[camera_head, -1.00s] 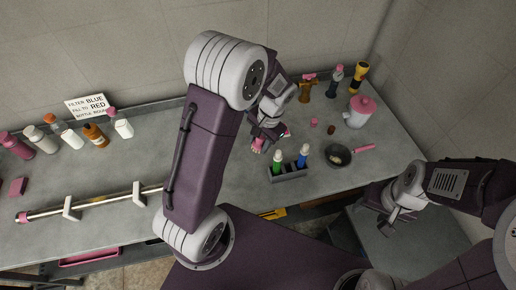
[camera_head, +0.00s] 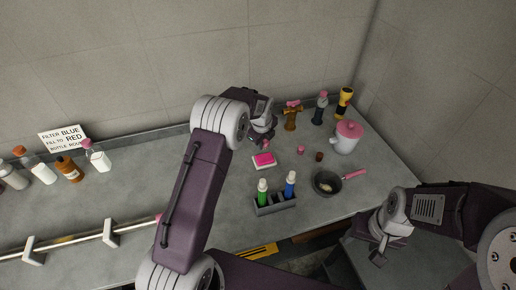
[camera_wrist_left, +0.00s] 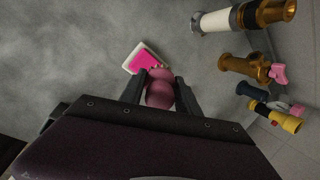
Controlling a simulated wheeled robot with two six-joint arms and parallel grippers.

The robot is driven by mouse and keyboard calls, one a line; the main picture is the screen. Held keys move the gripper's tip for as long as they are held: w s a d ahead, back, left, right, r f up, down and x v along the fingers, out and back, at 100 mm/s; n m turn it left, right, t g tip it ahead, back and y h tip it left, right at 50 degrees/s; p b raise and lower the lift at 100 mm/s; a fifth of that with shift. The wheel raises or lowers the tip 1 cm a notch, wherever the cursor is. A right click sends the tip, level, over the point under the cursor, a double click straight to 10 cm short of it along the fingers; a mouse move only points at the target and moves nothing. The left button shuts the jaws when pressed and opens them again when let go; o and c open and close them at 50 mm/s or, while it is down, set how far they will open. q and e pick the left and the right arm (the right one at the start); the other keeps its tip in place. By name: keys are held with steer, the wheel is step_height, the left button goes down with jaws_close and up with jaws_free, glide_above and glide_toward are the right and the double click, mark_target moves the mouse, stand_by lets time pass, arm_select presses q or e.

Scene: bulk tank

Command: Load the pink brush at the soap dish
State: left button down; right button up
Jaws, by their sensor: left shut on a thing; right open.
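A white soap dish (camera_head: 264,161) with a bright pink top sits on the grey counter in the head view; it also shows in the wrist view (camera_wrist_left: 139,58). My left gripper (camera_wrist_left: 160,82) is shut on a rounded pink thing (camera_wrist_left: 160,93), which looks like the pink brush; its far end is hard to make out. In the wrist view it is just beside the dish's lower right edge; I cannot tell whether they touch. In the head view my left gripper (camera_head: 264,139) is just behind the dish. My right gripper (camera_head: 378,255) is open and empty at the lower right.
A grey rack (camera_head: 273,206) with green and blue bottles stands in front of the dish. A dark pan (camera_head: 322,184) and a pink-lidded jug (camera_head: 346,138) are to the right. Brass fittings (camera_head: 292,118) and a yellow flashlight (camera_head: 345,99) stand behind.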

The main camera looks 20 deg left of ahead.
arm_select(q)
steer(key=shift+w+d+f, duration=0.2)
steer(key=shift+w+f, duration=0.15)
steer(key=shift+f, duration=0.05)
steer(key=shift+s+f+b, duration=0.15)
steer(key=shift+f+b, duration=0.4)
steer(key=shift+f, duration=0.05)
step_height(320, 180, down, 5)
steer(key=b, duration=0.4)
steer(key=shift+r, duration=0.1)
steer(key=shift+f+b, duration=0.3)
steer(key=shift+f, duration=0.25)
stand_by(1.6)
step_height(320, 180, up, 7)
steer(key=p, duration=0.6)
steer(key=shift+p, duration=0.4)
